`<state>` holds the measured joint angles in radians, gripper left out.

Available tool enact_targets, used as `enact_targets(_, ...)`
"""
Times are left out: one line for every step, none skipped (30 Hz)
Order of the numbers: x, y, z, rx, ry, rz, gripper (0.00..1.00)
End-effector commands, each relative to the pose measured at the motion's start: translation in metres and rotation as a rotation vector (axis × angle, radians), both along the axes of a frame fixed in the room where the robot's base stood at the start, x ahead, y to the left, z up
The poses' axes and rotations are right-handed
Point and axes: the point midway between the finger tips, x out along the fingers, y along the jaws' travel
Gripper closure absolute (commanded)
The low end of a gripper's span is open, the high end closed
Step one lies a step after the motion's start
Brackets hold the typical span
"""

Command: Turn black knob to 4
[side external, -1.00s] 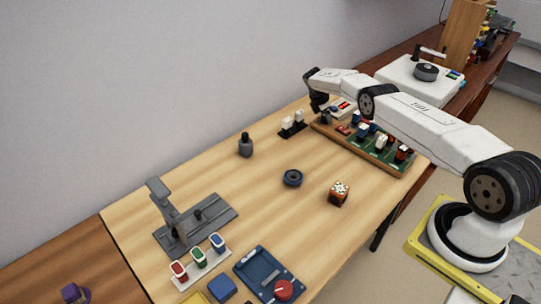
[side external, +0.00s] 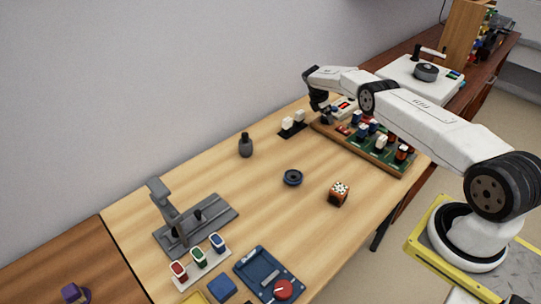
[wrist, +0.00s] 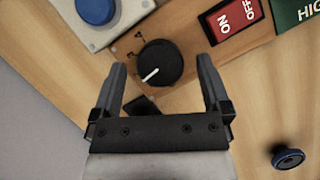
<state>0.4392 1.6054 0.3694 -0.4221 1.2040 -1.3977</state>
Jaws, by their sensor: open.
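The black knob (wrist: 160,64) is round with a white pointer line. It sits on a wooden panel (wrist: 197,40), and the line points to the lower left in the wrist view. Small dark marks are printed beside the knob, too small to read. My gripper (wrist: 161,70) is open, with one finger on each side of the knob and a visible gap to it on both sides. In the side external view my gripper (side external: 318,102) points down over the far-left end of the board (side external: 370,152), and I cannot make out the knob there.
A red ON/OFF switch (wrist: 234,22) is right of the knob, and a blue button (wrist: 95,10) on a grey box is at upper left. A dark blue round piece (wrist: 287,157) lies on the table.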

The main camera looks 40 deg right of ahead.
Motion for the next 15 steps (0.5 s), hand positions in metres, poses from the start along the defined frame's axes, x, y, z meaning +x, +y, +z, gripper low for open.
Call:
enact_targets(0.001, 0.001, 0.003, 0.0, 0.0, 0.001, 0.02)
enact_targets(0.001, 0.002, 0.005, 0.0, 0.0, 0.001, 0.02)
enact_targets(0.002, 0.003, 0.008, 0.0, 0.0, 0.001, 0.02)
enact_targets(0.002, 0.003, 0.009, -0.001, -0.001, 0.002, 0.02)
enact_targets(0.002, 0.004, 0.011, -0.001, -0.001, 0.002, 0.02)
enact_targets(0.003, 0.005, 0.015, -0.001, -0.002, 0.001, 0.02)
enact_targets(0.003, 0.006, 0.016, -0.001, -0.002, 0.001, 0.02)
enact_targets(0.003, 0.007, 0.019, -0.001, -0.002, 0.001, 0.02)
enact_targets(0.004, 0.009, 0.024, -0.001, -0.002, 0.001, 0.02)
enact_targets(0.005, 0.01, 0.027, -0.001, -0.002, 0.001, 0.02)
enact_targets(0.006, 0.011, 0.031, -0.001, -0.002, 0.001, 0.02)
enact_targets(0.006, 0.013, 0.035, -0.001, -0.002, 0.001, 0.02)
enact_targets(0.007, 0.014, 0.038, 0.0, -0.001, 0.0, 0.02)
enact_targets(0.007, 0.015, 0.041, 0.0, -0.001, 0.0, 0.02)
enact_targets(0.008, 0.016, 0.045, -0.001, -0.001, -0.001, 0.02)
